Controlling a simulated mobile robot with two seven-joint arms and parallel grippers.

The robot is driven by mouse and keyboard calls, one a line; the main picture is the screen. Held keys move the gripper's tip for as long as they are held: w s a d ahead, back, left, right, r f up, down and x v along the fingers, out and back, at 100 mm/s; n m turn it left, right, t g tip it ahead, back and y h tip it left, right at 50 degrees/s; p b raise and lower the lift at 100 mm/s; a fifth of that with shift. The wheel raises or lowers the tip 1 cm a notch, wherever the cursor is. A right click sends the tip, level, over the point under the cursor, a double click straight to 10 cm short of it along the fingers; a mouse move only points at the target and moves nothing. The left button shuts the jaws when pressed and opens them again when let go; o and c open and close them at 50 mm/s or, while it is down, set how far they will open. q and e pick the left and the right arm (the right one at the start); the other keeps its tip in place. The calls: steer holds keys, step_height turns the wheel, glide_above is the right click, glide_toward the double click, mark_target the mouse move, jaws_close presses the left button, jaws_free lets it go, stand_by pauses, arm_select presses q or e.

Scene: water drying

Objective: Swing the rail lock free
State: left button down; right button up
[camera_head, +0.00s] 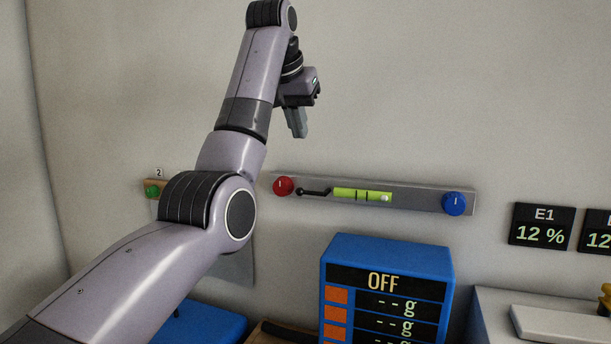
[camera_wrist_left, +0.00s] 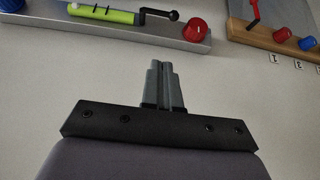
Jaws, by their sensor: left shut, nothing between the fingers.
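A grey rail (camera_head: 425,200) is fixed to the wall. On it sit a red knob (camera_head: 283,186), a black cranked lever (camera_head: 314,191) that may be the rail lock, a green level vial (camera_head: 362,195) and a blue knob (camera_head: 454,203). The lever lies roughly along the rail between the red knob and the vial. It also shows at the top of the left wrist view (camera_wrist_left: 160,14). My left gripper (camera_head: 299,131) is shut and empty, above the rail's left part and apart from the lever. My right gripper is not in view.
A blue display box (camera_head: 388,250) reading OFF stands below the rail. A wooden board (camera_wrist_left: 262,36) with a red lever (camera_wrist_left: 253,12) and knobs shows in the left wrist view; my left arm mostly hides it in the head view. Wall panel E1 (camera_head: 542,226) reads 12 %.

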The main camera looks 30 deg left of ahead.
arm_select(q)
steer(key=p, duration=0.1)
glide_above(311, 193)
steer(key=a, duration=0.1)
step_height(311, 193, down, 9)
steer(key=shift+s+d+f, duration=0.1)
steer(key=shift+s+f, duration=0.15)
steer(key=shift+f, duration=0.3)
steer(key=shift+s+f, duration=0.25)
steer(key=shift+f, duration=0.25)
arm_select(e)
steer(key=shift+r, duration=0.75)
arm_select(q)
steer(key=shift+w, duration=0.1)
steer(key=shift+h, duration=0.3)
steer(key=shift+f, duration=0.1)
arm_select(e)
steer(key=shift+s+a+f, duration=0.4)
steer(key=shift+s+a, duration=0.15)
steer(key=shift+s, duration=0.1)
arm_select(q)
steer(key=shift+b, duration=0.3)
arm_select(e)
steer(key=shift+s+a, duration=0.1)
